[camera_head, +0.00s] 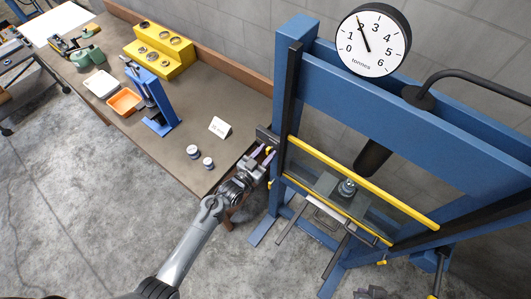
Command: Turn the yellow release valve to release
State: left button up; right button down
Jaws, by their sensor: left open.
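The blue press frame (330,75) stands at the right. Its round gauge (372,40) is marked "tonnes", with the needle pointing up near the 2. A small yellow part that looks like the release valve (268,149) is on the press's left side, beside a dark block; it is small and partly hidden. My left gripper (263,155) is open, its fingertips close around or beside this yellow part; I cannot tell whether they touch it. My right gripper is not in view.
Yellow guard bars (365,185) cross the press front above a part with a round metal top (347,187). The brown workbench (190,130) left of the press holds a yellow stepped rack (160,50), an orange tray (124,102), a blue stand (155,100) and a white card (220,127).

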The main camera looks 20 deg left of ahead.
pick_arm(q)
grip_shut()
dwell(0.5)
jog(key=n, duration=0.3)
jog(key=n+p, duration=0.1)
jog(key=n, duration=0.5)
jog(key=shift+w+a+f, duration=0.1)
jog(key=shift+a+f, duration=0.05)
jog(key=shift+a, duration=0.2)
jog(key=n+p, duration=0.1)
jog(key=n, duration=0.3)
jog(key=shift+a+f+n, duration=0.1)
jog(key=shift+f+n, duration=0.05)
jog(key=shift+n, duration=0.15)
jog(key=shift+f+n+p, duration=0.15)
jog(key=shift+n+p, duration=0.1)
jog(key=shift+n, duration=0.85)
jog(key=shift+f+n+p, duration=0.1)
jog(key=shift+n+p, duration=0.1)
jog(key=shift+n, duration=0.9)
